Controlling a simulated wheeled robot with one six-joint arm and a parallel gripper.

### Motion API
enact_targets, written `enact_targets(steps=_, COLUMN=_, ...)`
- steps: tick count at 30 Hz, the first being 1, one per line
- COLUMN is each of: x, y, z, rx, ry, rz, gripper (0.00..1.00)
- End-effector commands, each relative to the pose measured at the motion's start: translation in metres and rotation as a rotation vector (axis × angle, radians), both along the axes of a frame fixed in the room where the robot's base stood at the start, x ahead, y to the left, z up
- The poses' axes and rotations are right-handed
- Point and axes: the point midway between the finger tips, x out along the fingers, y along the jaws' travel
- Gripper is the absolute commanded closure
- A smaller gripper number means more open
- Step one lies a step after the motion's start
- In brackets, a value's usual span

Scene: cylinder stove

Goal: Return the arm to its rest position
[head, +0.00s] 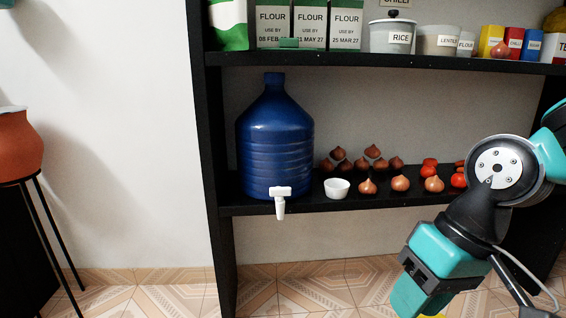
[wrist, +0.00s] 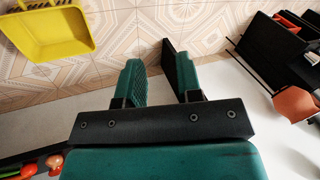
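My arm (head: 480,215) is bent at the right side of the head view, in front of the shelf. My gripper (head: 408,295) hangs low there, angled down and to the left. In the wrist view my gripper (wrist: 153,65) has its two green fingers apart. The fingertips are hard to make out in the head view.
A black shelf (head: 380,60) stands behind the arm. Its lower board bears a blue water jug (head: 274,145) with a white tap, a white bowl (head: 337,188), onions and tomatoes. A clay pot (head: 18,145) stands left.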

Motion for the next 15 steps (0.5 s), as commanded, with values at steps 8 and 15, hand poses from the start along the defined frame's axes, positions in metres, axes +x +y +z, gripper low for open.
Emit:
enact_targets(steps=8, x=-0.067, y=0.018, z=0.046, rx=0.004, ry=-0.102, rz=0.279, gripper=0.67)
enact_targets(steps=15, x=-0.066, y=0.017, z=0.104, rx=0.004, ry=-0.098, rz=0.273, gripper=0.67)
